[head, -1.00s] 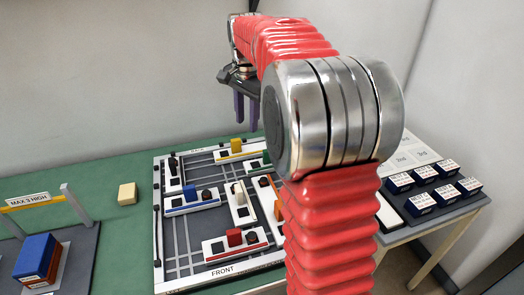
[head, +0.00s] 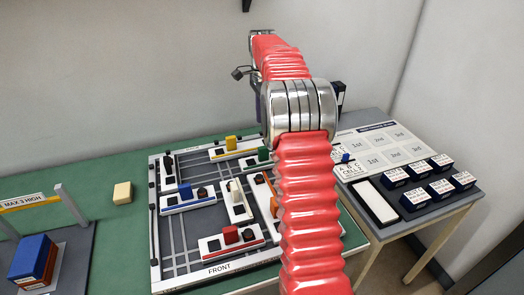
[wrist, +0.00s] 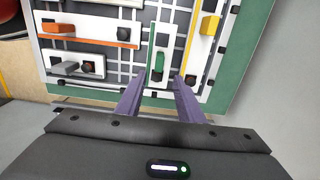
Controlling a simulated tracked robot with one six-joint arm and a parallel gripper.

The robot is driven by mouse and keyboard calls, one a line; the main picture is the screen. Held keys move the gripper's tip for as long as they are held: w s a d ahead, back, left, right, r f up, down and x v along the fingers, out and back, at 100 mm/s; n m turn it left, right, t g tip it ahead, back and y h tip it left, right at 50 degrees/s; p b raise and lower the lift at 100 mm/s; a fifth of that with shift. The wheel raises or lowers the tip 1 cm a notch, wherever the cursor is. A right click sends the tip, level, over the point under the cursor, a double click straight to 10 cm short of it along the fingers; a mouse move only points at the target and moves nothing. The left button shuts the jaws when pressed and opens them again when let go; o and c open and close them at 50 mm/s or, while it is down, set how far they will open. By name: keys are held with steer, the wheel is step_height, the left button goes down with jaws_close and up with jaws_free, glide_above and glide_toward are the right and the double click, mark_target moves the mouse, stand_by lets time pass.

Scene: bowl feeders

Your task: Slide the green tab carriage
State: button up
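The green tab carriage is a white plate with an upright green tab (wrist: 160,62) and a dark knob, on the white-railed board (wrist: 110,9). In the head view only part of the green tab (head: 263,154) shows, beside my red arm. My gripper (wrist: 160,76) is open and empty, its two purple fingers apart. In the wrist view the fingertips lie left and right of the carriage's near end; their height above the board is unclear. In the head view the fingers are mostly hidden behind my arm.
Carriages with yellow (head: 230,142), blue (head: 189,192), white (head: 236,189), red (head: 231,234) and orange (wrist: 124,34) tabs share the board. A side table (head: 440,217) with dark boxes stands right. A beige block (head: 122,193) lies on the green surface left.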

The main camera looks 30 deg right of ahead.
mark_target(262, 147)
step_height(262, 147, down, 14)
steer(key=shift+r, duration=0.1)
stand_by(0.7)
steer(key=shift+c, duration=0.4)
jaws_close()
steer(key=shift+a, duration=0.1)
